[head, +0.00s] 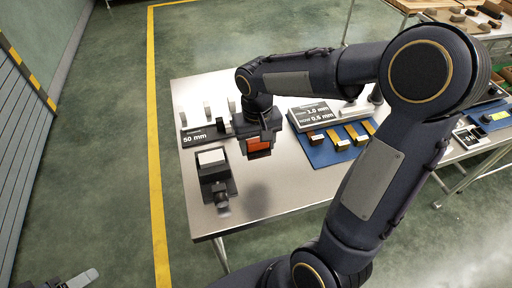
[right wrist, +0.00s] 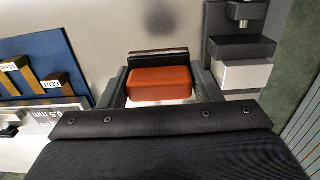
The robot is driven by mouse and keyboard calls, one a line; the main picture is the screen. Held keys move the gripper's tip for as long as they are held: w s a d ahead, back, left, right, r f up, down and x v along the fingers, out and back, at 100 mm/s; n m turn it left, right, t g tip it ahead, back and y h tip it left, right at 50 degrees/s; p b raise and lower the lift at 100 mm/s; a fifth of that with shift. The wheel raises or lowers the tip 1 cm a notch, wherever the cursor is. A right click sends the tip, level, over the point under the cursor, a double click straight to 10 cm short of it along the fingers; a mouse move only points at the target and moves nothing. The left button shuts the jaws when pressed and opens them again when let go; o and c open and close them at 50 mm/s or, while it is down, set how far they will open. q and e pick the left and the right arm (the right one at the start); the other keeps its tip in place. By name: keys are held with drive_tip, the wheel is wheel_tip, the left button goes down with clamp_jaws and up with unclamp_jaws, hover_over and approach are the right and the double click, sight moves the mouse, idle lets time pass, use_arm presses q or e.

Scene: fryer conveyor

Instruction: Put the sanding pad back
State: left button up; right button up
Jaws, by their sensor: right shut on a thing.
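My right gripper (head: 258,149) is shut on an orange block with a dark strip on one side, which appears to be the sanding pad (head: 259,145). In the right wrist view the pad (right wrist: 160,84) sits between the two fingers, with bare table beyond it. It appears held above the steel table (head: 262,200), with a soft shadow on the surface. Part of what looks like my left gripper (head: 78,280) shows at the bottom left corner of the head view, cut off by the edge.
A black fixture (head: 217,189) with a white block (head: 211,157) stands left of the pad. A 50 mm sign (head: 197,137) and several small blocks lie behind. A blue mat (head: 318,155) with several labelled brass-coloured pieces lies right, before a thickness sign (head: 313,115).

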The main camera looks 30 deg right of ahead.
drive_tip(key=w+d+f, duration=0.1)
drive_tip(key=w+f, duration=0.1)
drive_tip(key=w+d+f, duration=0.1)
drive_tip(key=w+f, duration=0.3)
drive_tip(key=shift+w+d+f, duration=0.15)
drive_tip(key=shift+d+f, duration=0.25)
drive_tip(key=shift+f, duration=1.55)
drive_tip(key=shift+f, duration=0.2)
drive_tip(key=o, duration=1)
drive_tip(key=shift+o, duration=0.4)
